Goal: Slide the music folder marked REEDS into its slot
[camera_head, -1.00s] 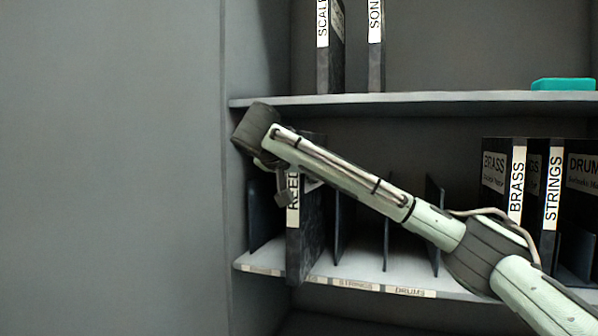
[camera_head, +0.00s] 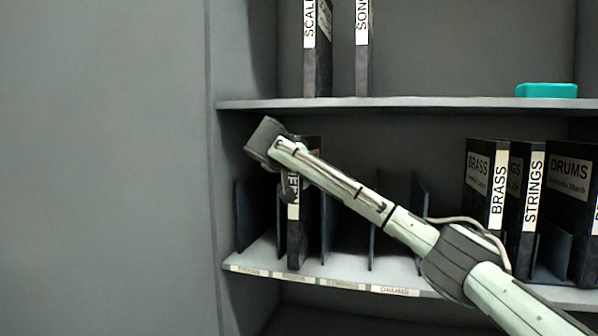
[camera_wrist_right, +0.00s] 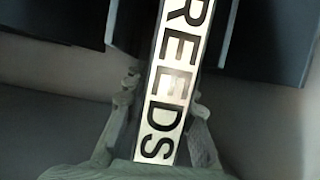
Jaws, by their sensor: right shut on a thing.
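The black REEDS folder (camera_head: 294,240) stands upright in the lower shelf's divided rack, between two dark dividers. Its lower front corner is close to the shelf's front edge. My right gripper (camera_head: 289,190) is shut on its spine, and my wrist hides the upper part. In the right wrist view the white REEDS label (camera_wrist_right: 176,80) runs between the fingers (camera_wrist_right: 163,112), with dark panels beyond. The slot label (camera_head: 296,277) below the folder is too small to read. My left gripper is not in view.
Thin dividers (camera_head: 328,228) stand close to both sides of the folder. Slots to its right are empty. BRASS (camera_head: 497,190), STRINGS (camera_head: 533,195) and DRUMS (camera_head: 570,190) folders stand farther right. The upper shelf (camera_head: 400,103) is just above my wrist.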

